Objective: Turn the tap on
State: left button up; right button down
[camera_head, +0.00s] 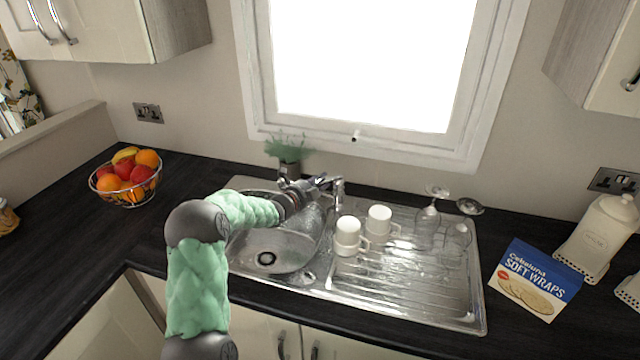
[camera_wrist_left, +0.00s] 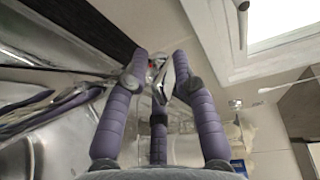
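The metal tap (camera_head: 339,194) stands at the back of the steel sink (camera_head: 300,262), beside the basin. My left gripper (camera_head: 322,183) is at the tap's upper left in the head view, partly overlapping it. In the left wrist view, my left gripper (camera_wrist_left: 160,62) has purple-grey fingers, with their tips apart. A shiny metal part, apparently of the tap (camera_wrist_left: 168,80), shows between them, with a small red spot near it. I cannot tell whether the fingers touch it. My right gripper is not in view.
Two white mugs (camera_head: 348,236) and upturned glasses (camera_head: 428,222) stand on the drainer, close right of the tap. A potted plant (camera_head: 288,160) stands behind the sink. A fruit basket (camera_head: 127,180) is at left, a blue wraps box (camera_head: 535,280) at right. The window is behind.

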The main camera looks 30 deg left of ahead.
aim_at(323, 179)
pick_arm(q)
grip_shut()
jog(key=shift+r+p, duration=0.35)
jog(key=shift+p, duration=0.2)
jog(key=g+p, duration=0.1)
jog(key=p, duration=0.1)
jog(key=r+g+p, duration=0.1)
jog(key=p, duration=0.1)
jog(key=r+m+g+p, duration=0.1)
jog(key=p, duration=0.2)
jog(key=shift+w+d+y, duration=0.25)
jog(key=shift+w+y, duration=0.15)
jog(key=shift+w+g+p, duration=0.1)
jog(key=shift+g+p, duration=0.3)
jog(key=shift+p, duration=0.45)
grip_release()
